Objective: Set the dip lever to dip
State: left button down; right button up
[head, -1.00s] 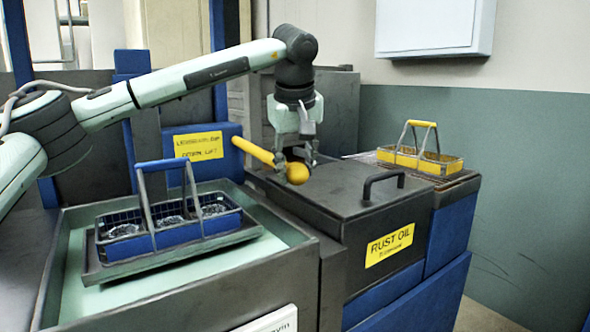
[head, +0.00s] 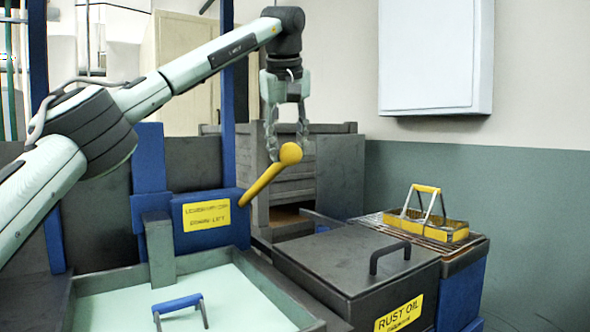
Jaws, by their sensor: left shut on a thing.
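The dip lever (head: 264,177) is a yellow rod with a ball end, fixed to the blue panel (head: 182,228) with a yellow label (head: 206,215). It slants up to the right. My left gripper (head: 287,145) points down and is shut on the lever's ball end. The blue basket (head: 178,303) shows only its blue-topped handle, which stands out of the pale green liquid in the tank (head: 110,281). The rest of the basket is hidden under the liquid. My right gripper is not in view.
A dark lid (head: 345,258) with a black handle covers the rust oil box to the right of the tank. A yellow basket (head: 430,228) stands on a rack (head: 460,243) beyond it. A white cabinet (head: 435,55) hangs on the wall.

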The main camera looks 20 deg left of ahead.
pick_arm(q)
jog(key=shift+w+a+r, duration=0.4)
jog(key=shift+a+r, duration=0.25)
jog(key=shift+r, duration=0.05)
jog(key=shift+w+a+r, duration=0.35)
jog(key=shift+a+r, duration=0.3)
jog(key=c, duration=1.2)
grip_release()
jog(key=shift+a+f, duration=0.1)
jog(key=shift+o, duration=1.2)
jog(key=shift+a, duration=0.1)
jog(key=shift+o, duration=0.3)
jog(key=shift+d, duration=0.3)
jog(key=v, duration=0.7)
jog(key=shift+r, duration=0.25)
jog(key=shift+s, duration=0.1)
